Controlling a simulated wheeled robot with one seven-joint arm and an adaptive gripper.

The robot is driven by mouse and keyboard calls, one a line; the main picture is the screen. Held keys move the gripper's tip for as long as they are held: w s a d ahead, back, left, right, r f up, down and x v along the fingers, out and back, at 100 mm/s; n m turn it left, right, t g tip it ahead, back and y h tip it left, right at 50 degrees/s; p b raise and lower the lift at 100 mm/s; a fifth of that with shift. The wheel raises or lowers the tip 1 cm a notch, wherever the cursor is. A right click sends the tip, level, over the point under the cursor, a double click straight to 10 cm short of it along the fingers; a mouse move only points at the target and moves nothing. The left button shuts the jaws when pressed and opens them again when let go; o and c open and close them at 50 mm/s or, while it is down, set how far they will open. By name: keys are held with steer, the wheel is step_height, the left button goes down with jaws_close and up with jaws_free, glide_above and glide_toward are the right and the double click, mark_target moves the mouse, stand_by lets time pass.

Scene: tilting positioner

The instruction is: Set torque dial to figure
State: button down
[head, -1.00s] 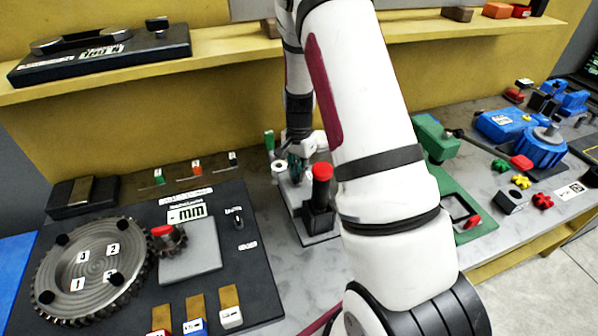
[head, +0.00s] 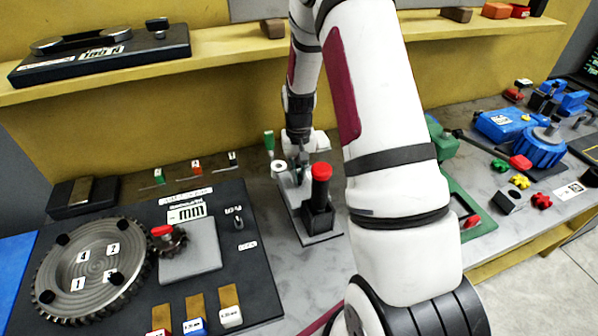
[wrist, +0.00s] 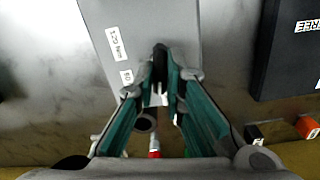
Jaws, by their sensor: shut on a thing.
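My gripper (head: 300,172) points down over the far end of a narrow grey base (head: 318,240) at the bench's middle. A black block (head: 318,214) with a red cap (head: 321,171) stands on the near end of this base. In the wrist view, my gripper (wrist: 161,78) is shut on a small dark part (wrist: 160,56), mostly hidden by the fingertips. I cannot tell for sure that this part is the torque dial. A light grey plate (wrist: 180,22) lies beneath, with a white label (wrist: 115,42) bearing small print. No dial figure is readable.
A black panel (head: 255,290) with a toothed disc (head: 65,262) stands on the left. A white ring-shaped piece (head: 279,168) and a green-handled piece (head: 269,141) are close left of my gripper. A green fixture (head: 480,222) is to the right. A yellow shelf (head: 230,62) runs behind.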

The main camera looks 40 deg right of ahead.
mark_target(299, 175)
steer(key=shift+n, duration=0.8)
steer(key=c, duration=1.7)
jaws_free()
steer(key=shift+o, duration=0.2)
steer(key=shift+r, duration=0.1)
step_height(299, 175, up, 12)
